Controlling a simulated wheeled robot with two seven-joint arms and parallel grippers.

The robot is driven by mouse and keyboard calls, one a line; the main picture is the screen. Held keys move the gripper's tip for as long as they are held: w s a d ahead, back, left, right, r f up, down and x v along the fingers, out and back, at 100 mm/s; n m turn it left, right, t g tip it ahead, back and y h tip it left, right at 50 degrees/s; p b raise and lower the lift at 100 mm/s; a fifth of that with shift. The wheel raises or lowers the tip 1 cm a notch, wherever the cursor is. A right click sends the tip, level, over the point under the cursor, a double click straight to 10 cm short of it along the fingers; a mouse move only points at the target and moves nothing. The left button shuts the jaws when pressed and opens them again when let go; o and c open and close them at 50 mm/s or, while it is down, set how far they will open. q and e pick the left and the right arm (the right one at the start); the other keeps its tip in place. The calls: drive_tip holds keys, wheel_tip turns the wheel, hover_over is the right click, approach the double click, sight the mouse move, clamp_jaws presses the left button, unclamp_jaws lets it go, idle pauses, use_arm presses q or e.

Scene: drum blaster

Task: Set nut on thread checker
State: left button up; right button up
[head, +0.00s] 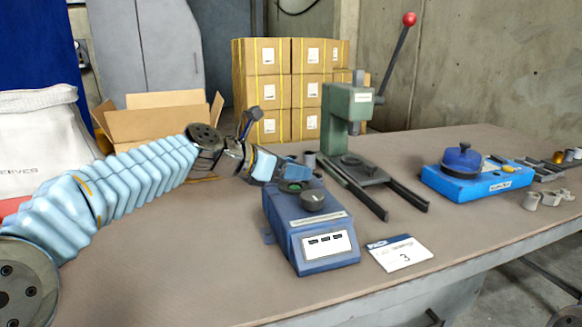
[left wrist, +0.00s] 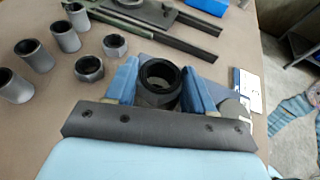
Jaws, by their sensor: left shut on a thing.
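The thread checker (head: 318,235) is a blue box with a dark knob (head: 312,199) and a labelled sloping front, in the middle of the table in the head view. A green-ringed round spot (head: 291,186) shows on its top behind the knob. My left gripper (head: 288,171) is right over the back of the checker. In the left wrist view, its two blue fingers (left wrist: 160,85) are shut on a dark hexagonal nut (left wrist: 156,97) with its hole facing the camera. The fingers mostly hide the nut in the head view. Whether it touches the checker cannot be told. My right gripper is out of view.
Two loose nuts (left wrist: 89,68) and several grey sleeves (left wrist: 33,54) stand on the table in the left wrist view. A green lever press (head: 349,125) stands behind the checker. A blue device (head: 480,182) is at right. A white card (head: 399,253) lies beside the checker.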

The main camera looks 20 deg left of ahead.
use_arm(q)
drive_tip(key=shift+f+b, duration=0.55)
drive_tip(key=shift+f, duration=0.25)
drive_tip(key=shift+r, duration=0.1)
idle(0.3)
drive_tip(key=shift+r+p, duration=0.75)
drive_tip(key=shift+p, duration=0.3)
idle(0.3)
drive_tip(key=shift+f+b, duration=0.35)
drive_tip(key=shift+f, duration=0.5)
idle(0.3)
drive_tip(key=o, duration=0.9)
